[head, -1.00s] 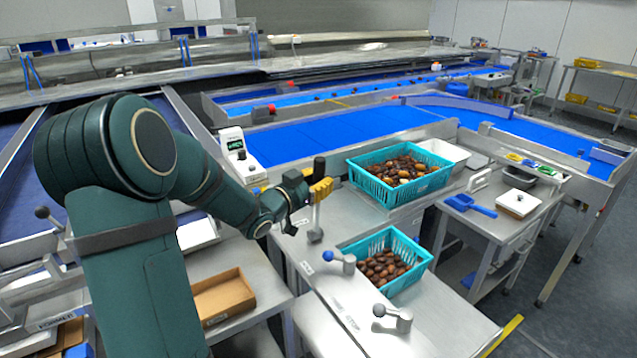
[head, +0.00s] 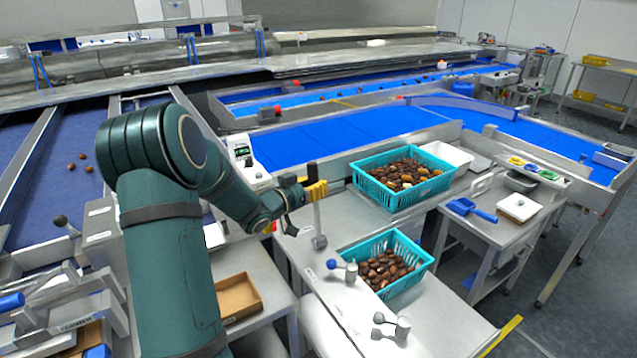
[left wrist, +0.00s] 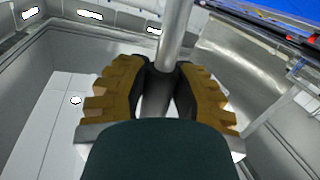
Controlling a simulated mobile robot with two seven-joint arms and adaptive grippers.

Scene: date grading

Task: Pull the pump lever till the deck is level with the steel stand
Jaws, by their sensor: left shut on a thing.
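The pump lever (head: 317,218) is a grey steel rod with a black grip on top, leaning slightly left in the head view. My left gripper (head: 316,190) has yellow fingers shut around the rod just below the grip. In the left wrist view the fingers (left wrist: 160,95) clasp the rod (left wrist: 174,35) from both sides. A steel surface (head: 450,318) in front carries a small teal basket of dates (head: 385,265). A steel surface behind it (head: 375,217) carries a larger teal basket (head: 403,177) and looks higher. Which is deck or stand, I cannot tell for sure. My right gripper is out of view.
A cardboard tray (head: 237,297) lies below my left arm. A side table with a blue scoop (head: 470,209) stands at right. Open floor lies beyond.

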